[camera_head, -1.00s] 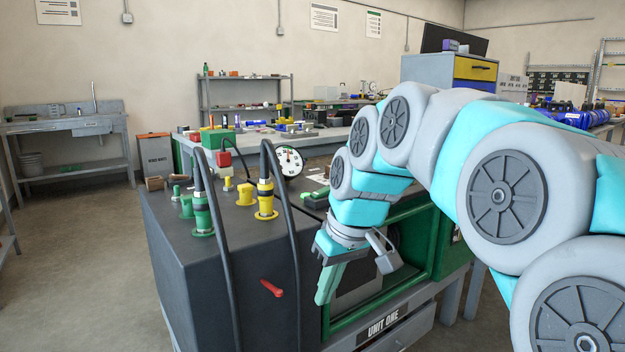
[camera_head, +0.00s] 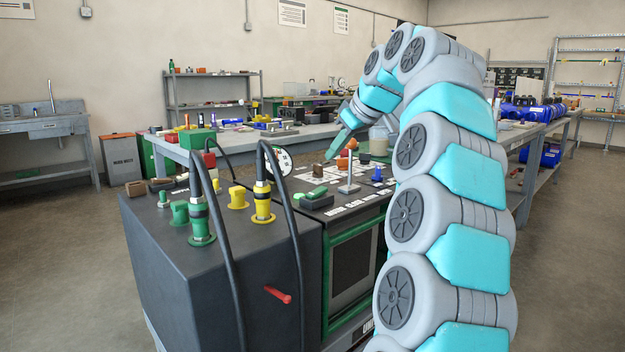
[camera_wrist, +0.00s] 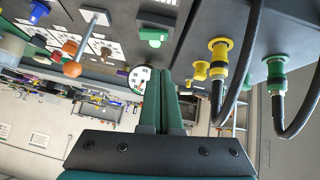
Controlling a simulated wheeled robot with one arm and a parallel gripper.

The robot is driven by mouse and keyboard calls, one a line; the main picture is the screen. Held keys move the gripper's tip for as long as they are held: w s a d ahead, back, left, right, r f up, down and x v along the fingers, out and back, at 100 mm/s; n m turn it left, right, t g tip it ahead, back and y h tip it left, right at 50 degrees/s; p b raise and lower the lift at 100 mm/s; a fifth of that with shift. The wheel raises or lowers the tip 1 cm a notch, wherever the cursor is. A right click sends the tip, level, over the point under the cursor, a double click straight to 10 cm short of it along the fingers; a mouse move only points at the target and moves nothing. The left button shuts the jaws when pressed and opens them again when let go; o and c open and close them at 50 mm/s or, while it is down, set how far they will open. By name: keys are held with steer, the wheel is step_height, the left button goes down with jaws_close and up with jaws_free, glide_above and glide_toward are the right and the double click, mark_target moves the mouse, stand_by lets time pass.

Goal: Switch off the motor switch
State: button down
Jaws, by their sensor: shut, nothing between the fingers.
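The dark cart (camera_head: 170,262) stands in front of me, its top carrying several controls; I cannot read which label marks the motor switch. A green-topped switch on a dark block (camera_head: 315,198) sits near the front edge; it also shows in the wrist view (camera_wrist: 152,36). My gripper (camera_head: 335,150) is shut and empty, above the back of the panel. In the wrist view its green fingers (camera_wrist: 166,82) are together, apart from the controls.
Yellow (camera_head: 263,204) and green (camera_head: 200,222) connectors with black cables rise at the cart's left. A red lever (camera_head: 278,294) sticks out of the front. A round gauge (camera_head: 281,161) stands at the back. A workbench (camera_head: 215,143) stands behind. Floor is clear at right.

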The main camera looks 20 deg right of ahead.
steer(key=shift+w+d+r+t+h, duration=0.15)
steer(key=shift+w+d+r, duration=0.2)
steer(key=shift+d, duration=0.15)
steer(key=shift+w+d+r+t+h, duration=0.15)
steer(key=shift+w+d+r, duration=0.2)
steer(key=shift+d, duration=0.1)
glide_above(317, 193)
steer(key=d, duration=0.1)
steer(key=f, duration=0.7)
steer(key=shift+d+f, duration=0.2)
steer(key=shift+f, duration=0.05)
steer(key=shift+d+f, duration=0.15)
steer(key=shift+f, duration=0.7)
steer(key=shift+d+f, duration=0.15)
steer(key=shift+f, duration=0.7)
